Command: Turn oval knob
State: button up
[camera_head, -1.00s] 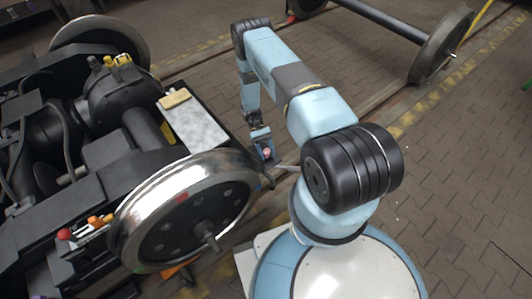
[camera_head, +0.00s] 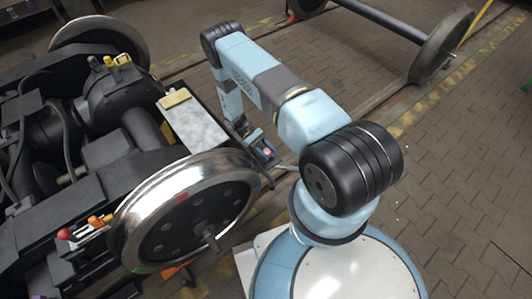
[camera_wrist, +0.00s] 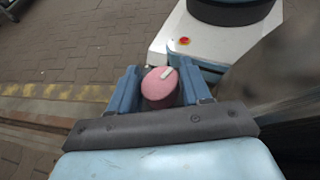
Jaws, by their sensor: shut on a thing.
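The oval knob (camera_wrist: 158,88) is pink-red with a pale mark near its upper edge. In the wrist view it sits between the two blue fingers of my gripper (camera_wrist: 160,90), which is shut on it. In the head view the knob (camera_head: 267,153) is a small red spot at the end of my gripper (camera_head: 264,152), beside the right side of the bogie frame, just above and right of the near wheel. What the knob is mounted on is hidden.
The bogie's near steel wheel (camera_head: 190,210) stands close to my arm. A grey plate (camera_head: 198,122) with a wooden block (camera_head: 174,98) lies on the frame. A loose wheelset (camera_head: 440,45) stands at the back right. The paved floor (camera_head: 460,190) on the right is clear.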

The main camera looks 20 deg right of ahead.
jog(key=shift+s, duration=0.1)
jog(key=o, duration=1)
jog(key=shift+c, duration=0.2)
jog(key=v, duration=1.4)
jog(key=shift+f, duration=0.1)
